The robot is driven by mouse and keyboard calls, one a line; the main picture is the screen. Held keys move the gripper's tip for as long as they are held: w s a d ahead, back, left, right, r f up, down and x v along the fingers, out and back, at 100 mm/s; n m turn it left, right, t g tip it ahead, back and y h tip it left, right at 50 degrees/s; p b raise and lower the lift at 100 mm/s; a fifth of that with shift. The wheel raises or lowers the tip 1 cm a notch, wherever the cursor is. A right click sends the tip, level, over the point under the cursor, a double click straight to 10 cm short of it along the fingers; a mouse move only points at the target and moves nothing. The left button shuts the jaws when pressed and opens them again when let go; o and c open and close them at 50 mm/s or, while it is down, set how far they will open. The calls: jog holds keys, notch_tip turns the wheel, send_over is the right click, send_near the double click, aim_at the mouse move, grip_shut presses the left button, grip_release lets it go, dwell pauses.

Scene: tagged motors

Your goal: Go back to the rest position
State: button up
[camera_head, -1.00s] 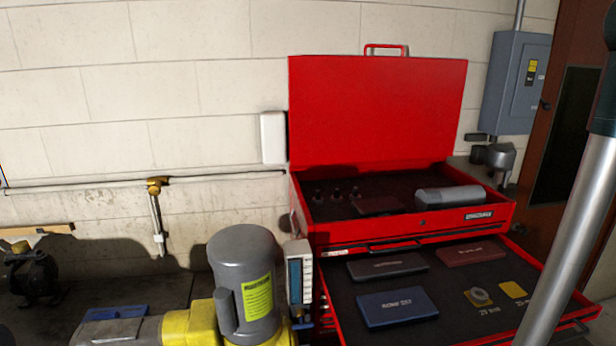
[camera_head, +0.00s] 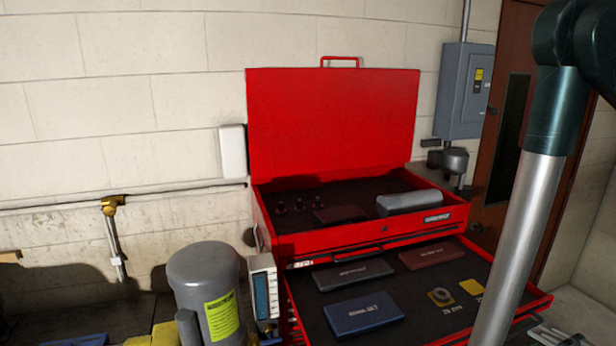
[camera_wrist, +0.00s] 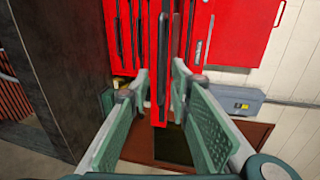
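A grey motor (camera_head: 205,285) with a yellow label stands left of the chest. A grey electrical box (camera_head: 464,90) hangs on the wall at the right beside a brown door (camera_head: 507,120). A pipe with a brass fitting (camera_head: 113,205) runs along the left wall.

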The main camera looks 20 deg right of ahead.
aim_at(526, 331)
jog(key=shift+s, duration=0.15)
dwell(0.5)
jog(key=shift+v, duration=3.05)
jog(key=shift+x, duration=6)
jog(key=shift+w, duration=0.5)
jog(key=shift+s, duration=0.2)
jog(key=shift+s+r, duration=0.1)
jog(key=shift+s, duration=0.45)
jog(key=shift+v, duration=1.9)
